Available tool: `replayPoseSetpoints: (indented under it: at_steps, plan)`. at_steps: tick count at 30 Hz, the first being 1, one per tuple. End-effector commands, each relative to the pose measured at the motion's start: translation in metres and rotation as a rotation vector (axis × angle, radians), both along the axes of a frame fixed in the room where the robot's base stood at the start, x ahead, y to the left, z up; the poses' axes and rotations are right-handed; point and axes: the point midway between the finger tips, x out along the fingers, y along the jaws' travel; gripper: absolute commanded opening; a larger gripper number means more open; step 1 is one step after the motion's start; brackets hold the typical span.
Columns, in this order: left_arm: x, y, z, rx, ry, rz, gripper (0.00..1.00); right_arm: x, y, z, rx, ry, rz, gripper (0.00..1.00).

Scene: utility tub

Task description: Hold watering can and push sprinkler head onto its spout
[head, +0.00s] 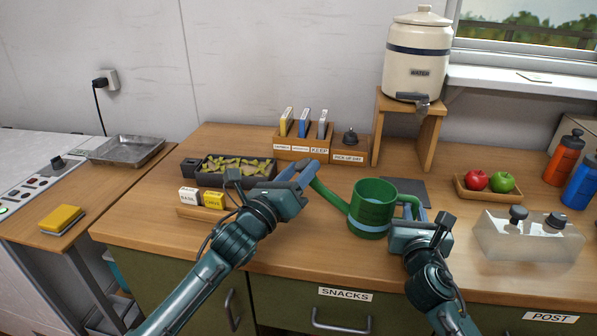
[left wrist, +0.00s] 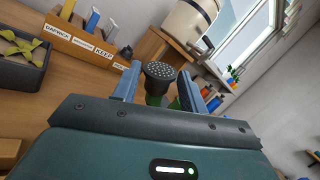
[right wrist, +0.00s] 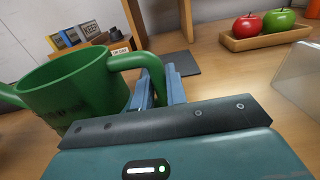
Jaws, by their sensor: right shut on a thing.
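The green watering can (head: 371,212) is upright at the middle of the counter; I cannot tell whether its base touches the top. My right gripper (head: 412,212) is shut on its handle (right wrist: 146,62). The spout (head: 328,194) slants up left to my left gripper (head: 300,176). In the left wrist view, the dark, perforated sprinkler head (left wrist: 160,70) is at the spout's end, with green just below it. My left gripper's fingers stand apart on either side of it, with small gaps. How far it sits on the spout is hidden. In the head view the left gripper hides it.
A card box (head: 303,148) and wooden stand (head: 409,125) with the water crock (head: 417,55) are behind. A fruit tray (head: 487,190) and clear box (head: 528,240) are at right.

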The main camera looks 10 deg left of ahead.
Motion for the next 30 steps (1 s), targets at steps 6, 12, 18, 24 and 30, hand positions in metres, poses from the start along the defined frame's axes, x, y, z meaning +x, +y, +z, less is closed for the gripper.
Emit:
replayPoseSetpoints:
  at_steps: [6, 12, 18, 24, 30]
  plan:
    - [0.000, 0.000, 0.000, 0.000, 0.000, 0.000, 0.61, 0.000, 0.000, 0.002, 0.004, -0.004, 0.001, 0.00]
    - [0.000, 0.000, 0.000, 0.000, 0.000, 0.001, 0.61, 0.000, 0.000, 0.002, 0.004, -0.004, 0.000, 0.00]
    - [-0.013, 0.007, -0.005, 0.000, 0.003, 0.001, 0.61, 0.000, 0.000, 0.002, 0.003, -0.004, 0.000, 0.00]
    - [-0.048, 0.027, -0.014, 0.002, 0.003, 0.000, 0.61, 0.000, 0.000, 0.002, 0.003, -0.004, 0.000, 0.00]
    - [-0.083, 0.044, -0.022, 0.002, 0.003, 0.000, 0.61, 0.000, 0.000, 0.002, 0.003, -0.004, 0.000, 0.00]
